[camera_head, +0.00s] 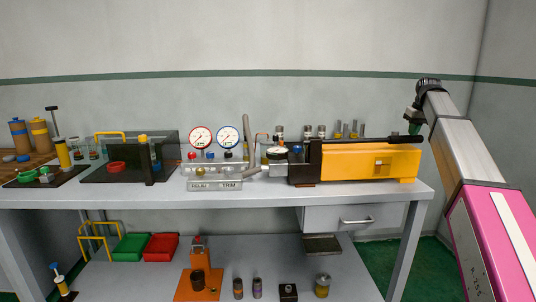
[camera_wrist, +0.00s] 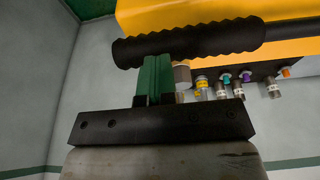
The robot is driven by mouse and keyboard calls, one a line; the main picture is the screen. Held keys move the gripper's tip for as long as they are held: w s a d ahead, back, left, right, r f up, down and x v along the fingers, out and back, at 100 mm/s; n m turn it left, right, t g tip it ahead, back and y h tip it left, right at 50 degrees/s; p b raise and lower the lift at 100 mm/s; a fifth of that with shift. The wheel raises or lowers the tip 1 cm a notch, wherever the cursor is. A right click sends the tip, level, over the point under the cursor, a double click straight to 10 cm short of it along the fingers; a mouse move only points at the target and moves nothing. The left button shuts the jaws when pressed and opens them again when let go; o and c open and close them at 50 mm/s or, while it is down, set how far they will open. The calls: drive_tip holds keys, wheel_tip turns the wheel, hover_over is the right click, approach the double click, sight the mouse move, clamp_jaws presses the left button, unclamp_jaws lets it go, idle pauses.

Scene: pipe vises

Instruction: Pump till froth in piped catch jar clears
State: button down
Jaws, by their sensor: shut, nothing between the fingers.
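A yellow pump body (camera_head: 370,161) with a long black handle (camera_head: 405,139) along its top lies on the right of the bench. My gripper (camera_head: 411,126) is at the handle's right end, its green fingers pointing down at it. In the wrist view the green fingers (camera_wrist: 155,68) are closed together against or just beside the ribbed black grip (camera_wrist: 190,42); contact is not certain. Nothing is between them. Several small jars or fittings with coloured bands (camera_wrist: 222,85) stand in a row beside the yellow body. Which jar is the piped catch jar, and any froth, I cannot tell.
Two round gauges (camera_head: 214,138) stand mid-bench behind a grey labelled block (camera_head: 215,185). A dark clear-walled box (camera_head: 130,158) is at left. A drawer (camera_head: 352,218) hangs under the bench. The lower shelf holds green and red trays (camera_head: 160,247). Wall space above is clear.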

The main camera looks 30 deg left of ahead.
drive_tip(key=shift+d+f, duration=0.1)
drive_tip(key=shift+f, duration=0.6)
drive_tip(key=shift+s, duration=0.1)
drive_tip(key=r, duration=0.7)
drive_tip(key=shift+a+r, duration=0.1)
drive_tip(key=shift+a, duration=0.3)
wheel_tip(320, 180, up, 8)
drive_tip(key=s+a, duration=0.1)
drive_tip(key=shift+s+a, duration=0.15)
drive_tip(key=shift+a, duration=0.25)
